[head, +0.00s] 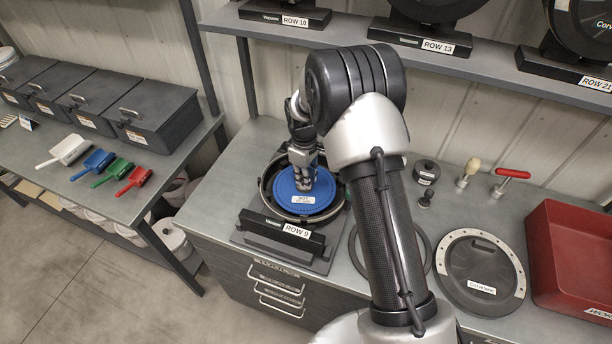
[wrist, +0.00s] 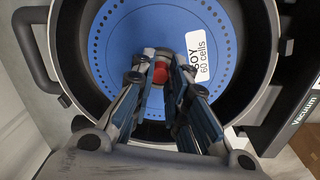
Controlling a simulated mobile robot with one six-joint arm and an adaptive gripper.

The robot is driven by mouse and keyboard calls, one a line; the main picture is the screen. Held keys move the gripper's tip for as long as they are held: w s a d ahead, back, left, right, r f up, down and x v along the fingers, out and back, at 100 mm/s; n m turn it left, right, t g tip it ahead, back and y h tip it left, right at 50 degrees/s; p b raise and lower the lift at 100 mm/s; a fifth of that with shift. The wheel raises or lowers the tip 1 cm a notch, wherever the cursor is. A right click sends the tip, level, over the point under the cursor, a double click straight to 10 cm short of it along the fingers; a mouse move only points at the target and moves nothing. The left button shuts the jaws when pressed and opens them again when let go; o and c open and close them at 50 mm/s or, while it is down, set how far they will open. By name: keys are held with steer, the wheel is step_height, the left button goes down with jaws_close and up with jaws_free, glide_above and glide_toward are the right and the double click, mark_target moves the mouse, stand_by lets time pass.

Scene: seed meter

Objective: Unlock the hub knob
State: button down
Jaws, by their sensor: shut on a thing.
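The seed meter (head: 268,192) lies open on the bench behind a ROW 9 label. A blue seed disc (head: 323,203) sits inside its round housing; the disc also shows in the wrist view (wrist: 115,45), with a SOY 60 cells label. The red hub knob (wrist: 160,72) is at the disc's centre, partly hidden by the fingers. My gripper (head: 304,185) points down over the disc, its fingertips shut on the red knob; the fingers also show in the wrist view (wrist: 161,64). In the head view my gripper hides the knob. Which way the knob is turned cannot be told.
Right of my arm lie a round cover (head: 482,262), a small black knob-shaped part (head: 426,172), a red-handled tool (head: 511,178) and a red bin (head: 570,250). A shelf with more meters (head: 430,48) runs behind. Coloured scoops (head: 97,162) lie on the left bench.

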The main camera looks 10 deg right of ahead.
steer(key=c, duration=1.5)
jaws_free()
steer(key=r, duration=1.2)
steer(key=shift+s+a, duration=0.2)
